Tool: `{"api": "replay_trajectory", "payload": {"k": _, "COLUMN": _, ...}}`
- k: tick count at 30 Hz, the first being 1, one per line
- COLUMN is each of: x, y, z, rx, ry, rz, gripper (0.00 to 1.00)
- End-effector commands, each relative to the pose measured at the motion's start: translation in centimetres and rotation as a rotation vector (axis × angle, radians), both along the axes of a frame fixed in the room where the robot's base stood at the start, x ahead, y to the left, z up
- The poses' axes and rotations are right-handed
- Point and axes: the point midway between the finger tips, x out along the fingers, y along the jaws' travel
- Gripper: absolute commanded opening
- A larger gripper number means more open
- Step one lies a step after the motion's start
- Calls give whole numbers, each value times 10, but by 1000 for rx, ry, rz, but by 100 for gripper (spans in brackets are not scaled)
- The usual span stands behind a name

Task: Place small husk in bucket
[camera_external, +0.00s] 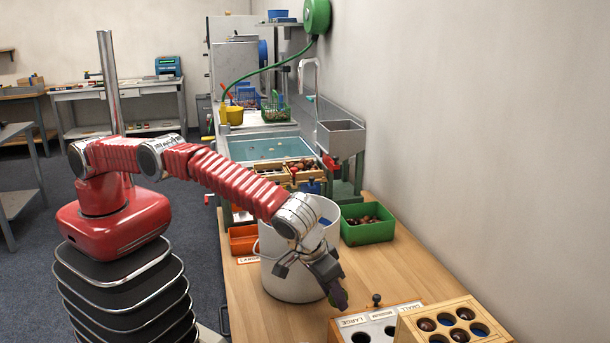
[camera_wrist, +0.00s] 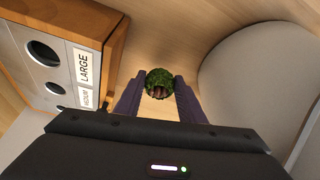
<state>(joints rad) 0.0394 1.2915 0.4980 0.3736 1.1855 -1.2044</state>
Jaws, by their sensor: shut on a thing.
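The small husk (camera_wrist: 160,84) is a green, spiky ball with a brown opening. My gripper (camera_wrist: 159,88) is shut on it, with the husk held between the two dark fingertips. In the external view my gripper (camera_external: 338,293) points down at the front right side of the bucket, and the husk is too small there to make out clearly. The bucket (camera_external: 290,275) is a large white pail standing on the wooden bench. Its curved wall also shows in the wrist view (camera_wrist: 255,85), to the right of the husk. The bucket's inside is mostly hidden by my arm.
A sizing box (camera_external: 375,325) with holes and labels stands on the bench near my gripper. A wooden box (camera_external: 455,325) with chestnuts in its holes is beside it. A green bin (camera_external: 368,234) and an orange bin (camera_external: 241,240) flank the bucket. The bench's right side is clear.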

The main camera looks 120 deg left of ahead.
Motion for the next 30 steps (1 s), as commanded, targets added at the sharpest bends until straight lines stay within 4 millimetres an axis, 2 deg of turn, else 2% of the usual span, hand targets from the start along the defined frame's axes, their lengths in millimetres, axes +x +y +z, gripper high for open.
{"api": "replay_trajectory", "payload": {"k": 5, "x": 0, "y": 0, "z": -7, "rx": 0, "ry": 2, "rz": -1, "gripper": 11}}
{"api": "replay_trajectory", "payload": {"k": 12, "x": 0, "y": 0, "z": -41, "rx": 0, "ry": 2, "rz": 0, "gripper": 11}}
{"api": "replay_trajectory", "payload": {"k": 15, "x": 0, "y": 0, "z": -49, "rx": 0, "ry": 0, "rz": -1, "gripper": 11}}
{"api": "replay_trajectory", "payload": {"k": 26, "x": 0, "y": 0, "z": -51, "rx": 0, "ry": 0, "rz": 0, "gripper": 11}}
{"api": "replay_trajectory", "payload": {"k": 27, "x": 0, "y": 0, "z": -52, "rx": 0, "ry": 0, "rz": 0, "gripper": 36}}
{"api": "replay_trajectory", "payload": {"k": 30, "x": 0, "y": 0, "z": -51, "rx": 0, "ry": 0, "rz": 0, "gripper": 43}}
